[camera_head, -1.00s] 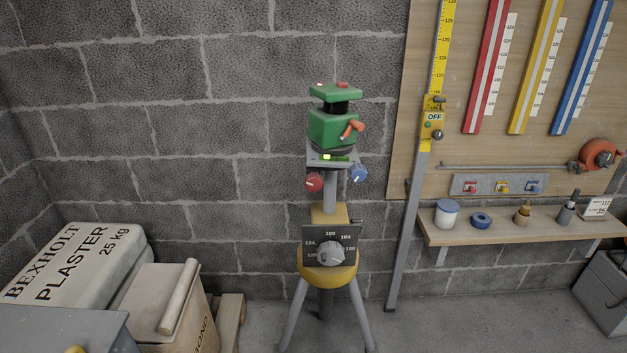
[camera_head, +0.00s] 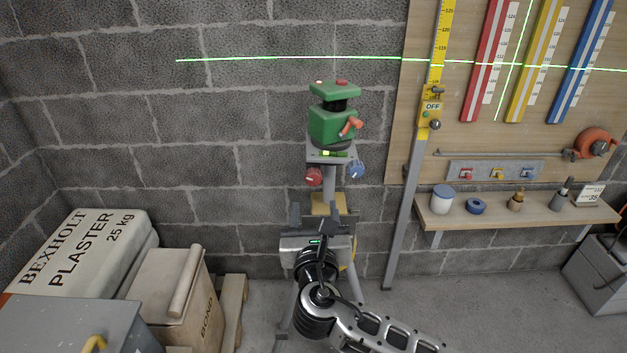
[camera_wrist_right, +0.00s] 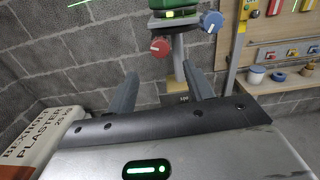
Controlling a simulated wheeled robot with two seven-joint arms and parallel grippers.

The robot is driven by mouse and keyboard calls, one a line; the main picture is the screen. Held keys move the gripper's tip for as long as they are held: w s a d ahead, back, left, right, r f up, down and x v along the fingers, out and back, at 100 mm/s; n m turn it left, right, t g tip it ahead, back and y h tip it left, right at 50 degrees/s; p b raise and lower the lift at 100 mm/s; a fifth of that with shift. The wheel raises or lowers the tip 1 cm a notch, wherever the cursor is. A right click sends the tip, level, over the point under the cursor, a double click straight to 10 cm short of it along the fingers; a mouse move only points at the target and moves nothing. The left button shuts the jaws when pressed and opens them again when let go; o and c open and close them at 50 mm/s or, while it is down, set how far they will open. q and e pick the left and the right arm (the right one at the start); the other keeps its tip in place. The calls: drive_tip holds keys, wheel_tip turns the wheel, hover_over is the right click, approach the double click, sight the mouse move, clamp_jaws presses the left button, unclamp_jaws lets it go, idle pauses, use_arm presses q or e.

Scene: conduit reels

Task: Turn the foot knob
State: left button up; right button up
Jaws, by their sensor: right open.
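A green laser level (camera_head: 333,124) stands on a grey mount on a tripod, with a red knob (camera_head: 313,176) and a blue knob (camera_head: 356,170) beneath it. Both knobs also show in the wrist view, red (camera_wrist_right: 160,46) and blue (camera_wrist_right: 212,21). The dial knob lower on the tripod is hidden behind my right gripper in the head view. My right gripper (camera_head: 321,212) is open in front of the tripod, below the red and blue knobs. Its two fingers (camera_wrist_right: 160,78) point toward the tripod, with nothing seen between them but its post and dial top.
A yellow measuring staff (camera_head: 430,110) stands right of the tripod. A shelf (camera_head: 480,224) with small pots is further right. A plaster bag (camera_head: 90,245) and a box (camera_head: 165,285) sit at lower left. A block wall (camera_head: 150,120) is behind.

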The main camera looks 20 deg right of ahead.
sight(313, 180)
drive_tip(key=x, duration=0.9)
drive_tip(key=shift+w+d, duration=0.1)
drive_tip(key=shift+w, duration=0.3)
drive_tip(key=shift+c, duration=0.3)
drive_tip(key=c, duration=0.9)
